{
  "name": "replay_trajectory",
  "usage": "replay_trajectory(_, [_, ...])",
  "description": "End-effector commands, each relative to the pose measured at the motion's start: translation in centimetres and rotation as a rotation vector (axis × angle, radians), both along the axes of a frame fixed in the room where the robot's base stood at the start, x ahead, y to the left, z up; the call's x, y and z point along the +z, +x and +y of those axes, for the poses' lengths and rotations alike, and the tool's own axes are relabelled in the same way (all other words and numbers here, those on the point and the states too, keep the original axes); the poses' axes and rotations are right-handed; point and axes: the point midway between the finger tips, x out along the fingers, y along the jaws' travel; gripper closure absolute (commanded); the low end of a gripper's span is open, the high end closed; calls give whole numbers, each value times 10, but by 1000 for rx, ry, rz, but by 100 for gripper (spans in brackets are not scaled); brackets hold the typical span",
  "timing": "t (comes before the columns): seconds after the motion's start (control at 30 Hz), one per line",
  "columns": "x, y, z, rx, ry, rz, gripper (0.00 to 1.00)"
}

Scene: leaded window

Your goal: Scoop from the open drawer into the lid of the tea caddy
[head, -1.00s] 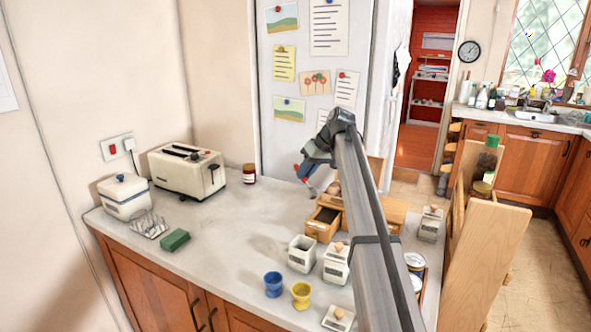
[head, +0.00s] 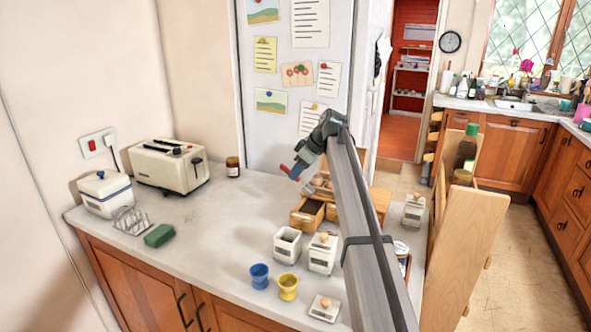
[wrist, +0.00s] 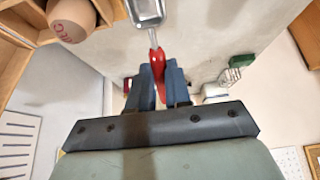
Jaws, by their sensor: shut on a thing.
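My gripper (head: 299,168) is shut on the red handle of a scoop (wrist: 157,62), whose metal bowl is cut off by the top edge of the wrist view. I cannot tell what the bowl holds. In the head view the gripper hangs above and behind the open drawer (head: 300,220) of a small wooden chest, apart from it. The drawer's inside looks dark; its contents are unclear. An open white canister (head: 287,246) stands in front of the drawer. A square white lid with a wooden knob (head: 325,308) lies near the counter's front edge.
A lidded white canister (head: 323,254) and blue (head: 259,276) and yellow (head: 288,287) egg cups stand near the drawer. A toaster (head: 170,165) stands left.

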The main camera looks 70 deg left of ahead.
Motion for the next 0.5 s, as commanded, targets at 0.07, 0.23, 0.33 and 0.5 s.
replay_trajectory(0.07, [-4, 2, -4, 1, 21, 23, 100])
replay_trajectory(0.23, [-8, 5, -6, -1, 70, 70, 100])
replay_trajectory(0.33, [-12, 6, -8, 0, 97, 99, 100])
replay_trajectory(0.5, [-17, 10, -11, -1, 144, 146, 100])
